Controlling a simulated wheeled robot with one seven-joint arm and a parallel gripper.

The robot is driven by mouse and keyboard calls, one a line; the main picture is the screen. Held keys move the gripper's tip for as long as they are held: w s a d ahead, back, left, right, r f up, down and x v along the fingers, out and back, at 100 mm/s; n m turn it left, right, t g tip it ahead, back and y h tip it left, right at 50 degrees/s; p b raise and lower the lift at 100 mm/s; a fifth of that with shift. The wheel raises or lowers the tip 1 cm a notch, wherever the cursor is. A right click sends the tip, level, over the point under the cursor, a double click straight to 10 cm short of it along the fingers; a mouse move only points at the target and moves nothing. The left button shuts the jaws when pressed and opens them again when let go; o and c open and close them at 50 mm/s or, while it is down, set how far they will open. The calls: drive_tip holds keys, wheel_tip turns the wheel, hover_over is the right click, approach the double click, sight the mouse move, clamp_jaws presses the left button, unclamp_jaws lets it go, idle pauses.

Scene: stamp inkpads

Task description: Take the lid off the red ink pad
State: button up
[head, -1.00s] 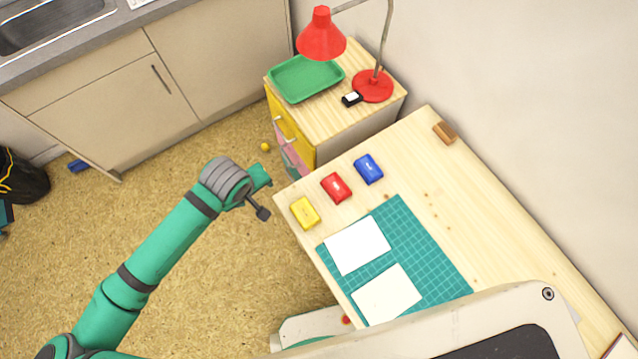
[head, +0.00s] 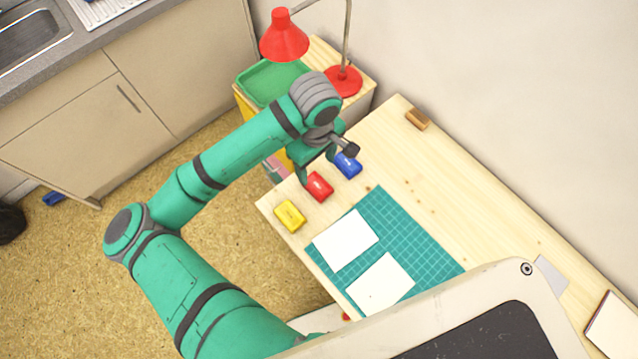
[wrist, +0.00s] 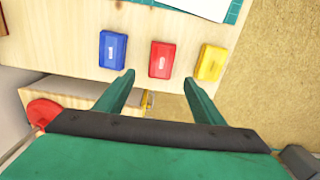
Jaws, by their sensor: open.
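The red ink pad (head: 319,186) lies on the wooden table between the yellow pad (head: 290,215) and the blue pad (head: 347,165). It has a small white mark on top, and its lid appears to be on. In the wrist view, the red pad (wrist: 162,60) is just beyond the gap between my fingertips, with the blue pad (wrist: 112,50) to its left and the yellow pad (wrist: 210,63) to its right. My gripper (wrist: 158,78) is open and empty. In the head view, my gripper (head: 322,176) is close to the red and blue pads, its fingers partly hidden by the wrist.
A green cutting mat (head: 425,245) with two white sheets (head: 346,240) lies right of the pads. A red lamp (head: 284,38) and a green tray (head: 262,80) stand on the side cabinet. A wooden block (head: 417,118) is at the table's back edge.

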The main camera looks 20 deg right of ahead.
sight(317, 184)
wheel_tip(317, 184, down, 4)
drive_tip(key=shift+a+r, duration=0.15)
drive_tip(key=shift+s+f, duration=0.1)
drive_tip(key=shift+f, duration=2.45)
drive_tip(key=c, duration=1.1)
